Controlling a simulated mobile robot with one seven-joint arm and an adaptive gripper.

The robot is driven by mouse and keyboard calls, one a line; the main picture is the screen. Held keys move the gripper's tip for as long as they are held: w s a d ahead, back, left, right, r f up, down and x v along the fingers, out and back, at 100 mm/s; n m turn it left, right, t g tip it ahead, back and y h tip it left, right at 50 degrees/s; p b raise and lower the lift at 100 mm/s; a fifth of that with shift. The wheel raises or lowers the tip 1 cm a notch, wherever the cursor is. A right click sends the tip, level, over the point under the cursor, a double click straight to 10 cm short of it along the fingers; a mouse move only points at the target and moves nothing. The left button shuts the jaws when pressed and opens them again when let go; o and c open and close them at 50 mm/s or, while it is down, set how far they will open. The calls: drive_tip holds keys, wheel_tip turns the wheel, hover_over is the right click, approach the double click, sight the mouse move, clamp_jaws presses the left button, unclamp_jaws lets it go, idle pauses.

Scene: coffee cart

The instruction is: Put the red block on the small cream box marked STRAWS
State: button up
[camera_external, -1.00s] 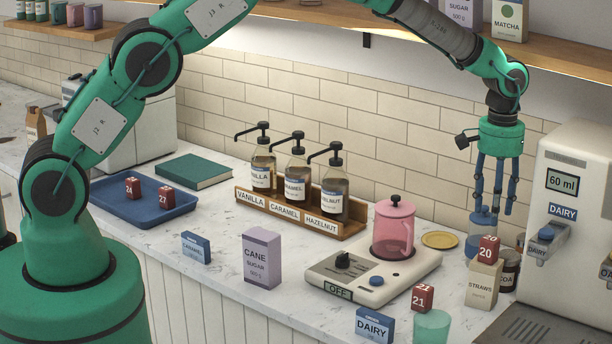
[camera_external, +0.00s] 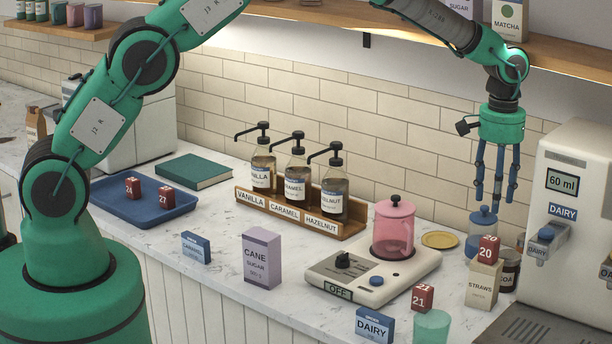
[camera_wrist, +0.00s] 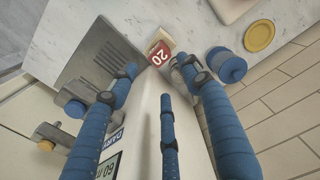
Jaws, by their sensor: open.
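A red block numbered 20 (camera_external: 488,249) rests on top of the small cream STRAWS box (camera_external: 481,286); the block shows in the wrist view (camera_wrist: 159,54), with the cream box (camera_wrist: 165,37) beneath it. My gripper (camera_external: 496,205) is open and empty, fingers pointing down, above and apart from the block. In the wrist view its blue fingers (camera_wrist: 160,80) are spread around free space. Another red block, numbered 21 (camera_external: 422,297), stands on the counter left of the box. Two more red blocks, 24 (camera_external: 132,188) and 27 (camera_external: 166,200), sit on the blue tray (camera_external: 125,211).
A blue lidded jar (camera_external: 482,226) and a dark jar (camera_external: 509,270) stand close behind the box. The white DAIRY dispenser (camera_external: 575,180) is to the right. A scale (camera_external: 345,285) with a pink press (camera_external: 393,230), a green cup (camera_external: 431,327) and a DAIRY box (camera_external: 374,325) are nearby.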

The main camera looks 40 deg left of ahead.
drive_tip(key=s+a+r+t, duration=0.1)
drive_tip(key=s+a+r, duration=0.3)
drive_tip(key=a+r, duration=0.75)
drive_tip(key=s+a+r+t, duration=0.1)
drive_tip(key=s+a+r, duration=0.3)
drive_tip(key=a+r, duration=0.75)
drive_tip(key=s+a+r+t, duration=0.1)
drive_tip(key=s+a+r, duration=0.2)
drive_tip(key=s+a, duration=0.35)
drive_tip(key=s+a+r, duration=0.3)
drive_tip(key=s+a, duration=0.2)
drive_tip(key=a, duration=0.2)
drive_tip(key=s+a+f+t, duration=0.1)
drive_tip(key=s+a, duration=0.5)
drive_tip(key=s, duration=0.5)
drive_tip(key=s+a+f+t, duration=0.1)
drive_tip(key=s+a+f, duration=0.1)
drive_tip(key=s+a, duration=0.4)
drive_tip(key=s, duration=0.5)
drive_tip(key=shift+s+a+t, duration=0.25)
drive_tip(key=shift+s+t, duration=0.05)
drive_tip(key=shift+s, duration=0.05)
drive_tip(key=shift+f, duration=0.1)
wheel_tip(320, 180, down, 12)
drive_tip(key=b, duration=1.2)
drive_tip(key=shift+f+b, duration=0.2)
drive_tip(key=shift+b, duration=0.1)
